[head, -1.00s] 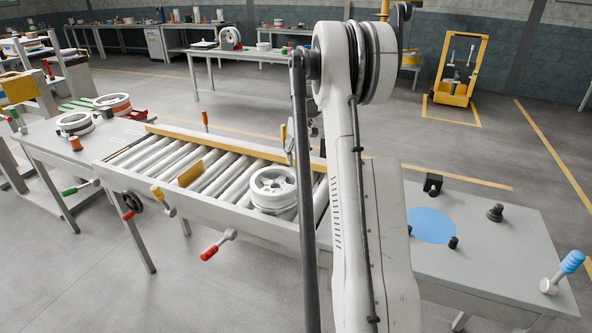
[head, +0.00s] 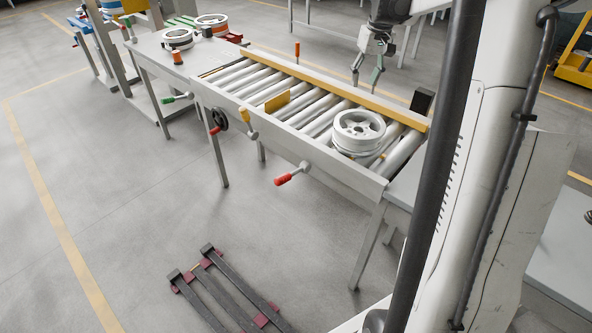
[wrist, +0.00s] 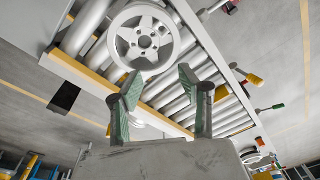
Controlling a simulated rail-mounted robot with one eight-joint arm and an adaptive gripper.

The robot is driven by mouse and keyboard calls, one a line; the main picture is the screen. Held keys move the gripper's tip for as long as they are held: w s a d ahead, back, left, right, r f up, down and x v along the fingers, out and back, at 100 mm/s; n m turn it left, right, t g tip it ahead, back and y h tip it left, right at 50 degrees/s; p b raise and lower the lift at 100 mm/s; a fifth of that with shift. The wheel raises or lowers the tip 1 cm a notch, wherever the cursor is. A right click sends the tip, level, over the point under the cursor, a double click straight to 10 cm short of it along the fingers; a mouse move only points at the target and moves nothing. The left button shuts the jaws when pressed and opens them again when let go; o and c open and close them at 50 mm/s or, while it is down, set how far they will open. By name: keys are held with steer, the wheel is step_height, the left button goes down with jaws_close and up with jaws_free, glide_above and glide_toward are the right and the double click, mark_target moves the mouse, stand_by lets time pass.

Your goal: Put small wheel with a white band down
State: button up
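A small white spoked wheel (head: 360,128) lies flat on the right part of the roller conveyor (head: 300,122), and its outer band looks white. In the wrist view the wheel (wrist: 142,38) lies at the top, beyond the fingertips. My gripper (head: 368,76) is above the far side of the conveyor, behind the wheel, and apart from it. In the wrist view my gripper (wrist: 160,82) has its two green-padded fingers spread with nothing held between them.
A yellow rail (head: 330,86) runs along the conveyor's far side. A yellow plate (head: 277,102) stands across the rollers left of the wheel. Two banded wheels, one dark-banded (head: 177,39) and one orange-banded (head: 212,22), sit on the left table. A dark rack (head: 225,290) lies on the floor.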

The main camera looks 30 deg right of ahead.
steer(key=s+a+r+n+t+h, duration=0.1)
steer(key=s+a+r, duration=0.3)
steer(key=a, duration=0.7)
steer(key=s+a+r+t, duration=0.2)
steer(key=s+a, duration=0.4)
steer(key=a, duration=0.6)
steer(key=s+a+f+t, duration=0.1)
steer(key=s+a+f, duration=0.2)
steer(key=s+a, duration=0.3)
steer(key=s+a+f+n+t, duration=0.1)
steer(key=s+a+f, duration=0.2)
steer(key=s+a, duration=0.3)
steer(key=shift+s+a+n+t+y, duration=0.3)
steer(key=shift+s+t, duration=0.1)
steer(key=shift+s, duration=0.85)
steer(key=shift+d, duration=0.15)
